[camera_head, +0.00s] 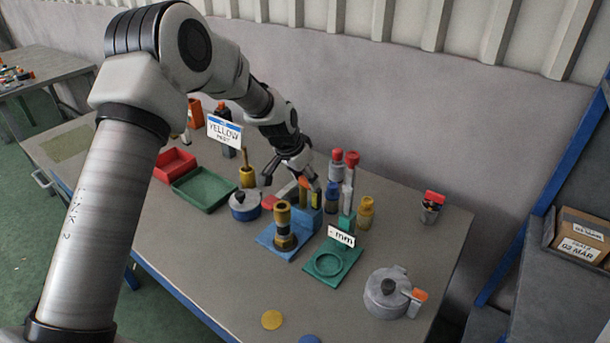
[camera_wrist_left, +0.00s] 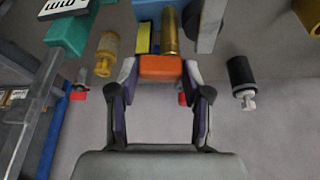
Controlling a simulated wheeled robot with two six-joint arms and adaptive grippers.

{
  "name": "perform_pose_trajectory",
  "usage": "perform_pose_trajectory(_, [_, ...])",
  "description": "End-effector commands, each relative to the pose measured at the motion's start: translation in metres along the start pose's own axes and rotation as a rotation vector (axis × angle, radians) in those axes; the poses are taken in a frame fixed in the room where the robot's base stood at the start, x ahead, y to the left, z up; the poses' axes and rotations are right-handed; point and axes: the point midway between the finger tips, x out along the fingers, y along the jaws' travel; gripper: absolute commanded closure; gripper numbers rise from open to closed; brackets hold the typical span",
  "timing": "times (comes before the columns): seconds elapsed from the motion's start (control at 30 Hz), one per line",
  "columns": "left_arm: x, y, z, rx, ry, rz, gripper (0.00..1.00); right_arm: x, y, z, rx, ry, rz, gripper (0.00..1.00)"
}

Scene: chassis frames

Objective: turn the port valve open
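A grey round valve body (camera_head: 388,292) with an orange-tipped lever (camera_head: 416,296) sits at the right front of the table. A similar blue-and-grey round body (camera_head: 244,207) stands left of centre, with a red piece beside it. Which one is the port valve, I cannot tell. My left gripper (camera_head: 304,182) is over the table's middle, by a blue block, away from the right valve. In the left wrist view its fingers (camera_wrist_left: 160,72) flank an orange block (camera_wrist_left: 160,66), seemingly touching both sides. My right gripper is not in view.
A blue fixture (camera_head: 268,240) with a brass cylinder and a green fixture (camera_head: 325,276) with a round recess stand near the centre. Red and green trays (camera_head: 218,204) lie left. Several bottles surround the gripper.

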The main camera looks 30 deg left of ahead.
Motion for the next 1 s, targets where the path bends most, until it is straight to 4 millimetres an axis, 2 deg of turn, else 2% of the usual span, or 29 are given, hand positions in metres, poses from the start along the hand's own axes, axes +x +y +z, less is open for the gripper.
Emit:
perform_pose_trajectory(0.33, [-0.001,0.000,0.000,0.001,0.001,0.000,0.29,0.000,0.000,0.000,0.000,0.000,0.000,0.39])
perform_pose_trajectory(0.43, [-0.007,-0.001,-0.001,0.002,0.004,-0.001,0.29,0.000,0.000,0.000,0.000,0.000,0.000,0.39])
perform_pose_trajectory(0.57, [-0.031,-0.001,-0.001,0.002,0.005,0.000,0.29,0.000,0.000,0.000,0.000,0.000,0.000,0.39])
perform_pose_trajectory(0.8, [-0.092,-0.001,-0.001,0.002,0.004,0.000,0.29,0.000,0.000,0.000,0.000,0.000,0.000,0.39])
perform_pose_trajectory(0.9, [-0.109,-0.001,0.000,0.001,0.002,0.000,0.29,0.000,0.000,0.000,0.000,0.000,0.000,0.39])
perform_pose_trajectory(1.0, [-0.118,-0.001,0.000,0.001,0.001,0.000,0.29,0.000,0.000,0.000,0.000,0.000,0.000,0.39])
